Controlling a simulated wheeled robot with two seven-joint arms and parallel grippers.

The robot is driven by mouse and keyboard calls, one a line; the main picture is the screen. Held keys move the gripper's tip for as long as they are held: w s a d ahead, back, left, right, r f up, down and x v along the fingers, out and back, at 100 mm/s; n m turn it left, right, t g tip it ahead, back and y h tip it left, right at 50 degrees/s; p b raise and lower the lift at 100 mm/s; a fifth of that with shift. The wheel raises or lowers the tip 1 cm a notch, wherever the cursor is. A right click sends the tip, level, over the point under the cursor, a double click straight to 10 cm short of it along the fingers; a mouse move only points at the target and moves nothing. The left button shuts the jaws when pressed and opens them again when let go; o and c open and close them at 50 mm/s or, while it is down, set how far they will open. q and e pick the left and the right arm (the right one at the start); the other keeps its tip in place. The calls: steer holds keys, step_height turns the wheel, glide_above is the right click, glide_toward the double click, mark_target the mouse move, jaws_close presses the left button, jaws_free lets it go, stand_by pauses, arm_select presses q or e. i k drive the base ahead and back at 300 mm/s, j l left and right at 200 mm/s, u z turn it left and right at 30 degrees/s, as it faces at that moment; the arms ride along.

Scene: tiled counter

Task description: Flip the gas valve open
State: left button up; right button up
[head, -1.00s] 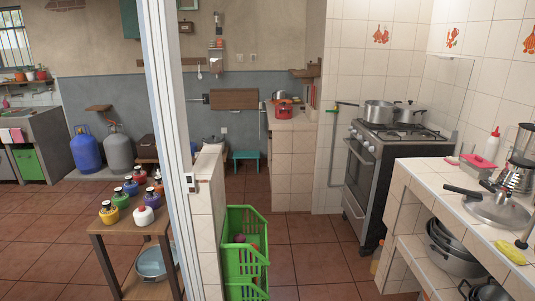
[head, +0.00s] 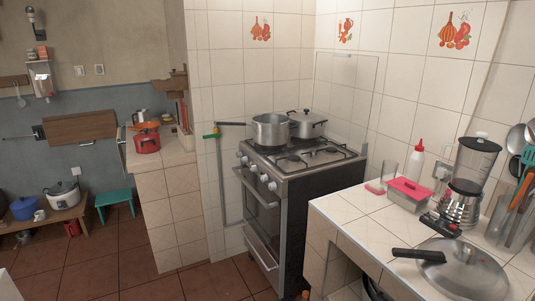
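The gas valve (head: 214,132) is a small piece with a green and yellow look on the tiled wall, just left of the stove, at the top of a grey pipe (head: 222,180) that runs down the wall. Its exact handle position is too small to tell. The stove (head: 290,190) stands right of it, with a pot (head: 271,130) whose long handle reaches toward the valve, and a lidded pot (head: 306,124) behind. Neither of my grippers is in view.
A tiled half-wall (head: 170,210) stands left of the pipe. Brown floor (head: 215,281) before the stove is clear.

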mark_target(211, 136)
steer(key=i+u, duration=0.2)
steer(key=i, duration=0.45)
steer(key=i+u, duration=0.25)
steer(key=i, duration=0.45)
steer(key=i+l+u, duration=0.2)
steer(key=i, duration=0.45)
steer(key=i+j+z, duration=0.2)
steer(key=i, duration=0.35)
steer(key=l, duration=0.1)
